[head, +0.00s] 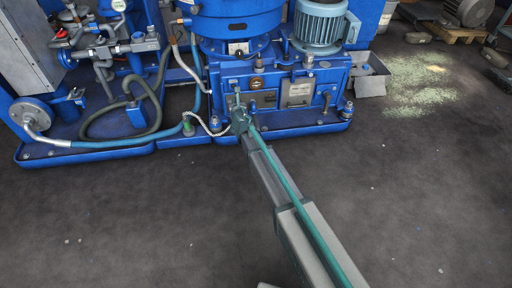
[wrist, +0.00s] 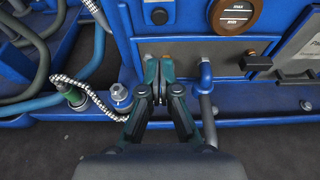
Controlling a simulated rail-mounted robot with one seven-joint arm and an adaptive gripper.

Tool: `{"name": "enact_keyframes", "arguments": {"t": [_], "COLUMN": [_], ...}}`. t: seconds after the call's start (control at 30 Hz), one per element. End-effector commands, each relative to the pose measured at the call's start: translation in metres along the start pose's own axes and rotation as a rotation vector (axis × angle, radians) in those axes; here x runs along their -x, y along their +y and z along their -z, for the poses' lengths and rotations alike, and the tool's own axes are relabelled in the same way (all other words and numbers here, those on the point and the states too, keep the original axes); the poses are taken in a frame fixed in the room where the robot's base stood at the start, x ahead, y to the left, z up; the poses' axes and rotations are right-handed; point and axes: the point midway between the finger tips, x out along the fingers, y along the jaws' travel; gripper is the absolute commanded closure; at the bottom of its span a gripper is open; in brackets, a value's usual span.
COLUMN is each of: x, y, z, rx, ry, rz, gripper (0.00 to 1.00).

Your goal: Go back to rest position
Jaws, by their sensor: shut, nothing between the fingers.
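My gripper (wrist: 158,95) is shut and empty in the wrist view, its dark green fingers together in front of the blue separator housing (wrist: 185,50). In the head view my gripper (head: 238,110) is small, at the end of my outstretched arm, close to the front of the blue separator skid (head: 250,70). I cannot tell whether the fingertips touch the housing. The tips partly hide the lower edge of the housing front.
A round sight gauge marked max and min (wrist: 235,14) and a black handle (wrist: 256,63) are close at right. A braided hose (wrist: 95,92) and a bolt (wrist: 119,92) are at left. The dark floor (head: 130,220) is mostly clear.

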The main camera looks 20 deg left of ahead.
Motion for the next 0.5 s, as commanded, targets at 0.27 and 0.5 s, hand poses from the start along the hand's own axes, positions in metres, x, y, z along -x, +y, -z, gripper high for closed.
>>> {"name": "enact_keyframes", "arguments": {"t": [0.27,0.5], "x": [-0.022,-0.050], "y": [0.000,0.000], "z": [-0.007,-0.016], "rx": [-0.002,-0.003], "ry": [0.001,0.001], "rz": [0.001,0.001], "gripper": [1.00,1.00]}}
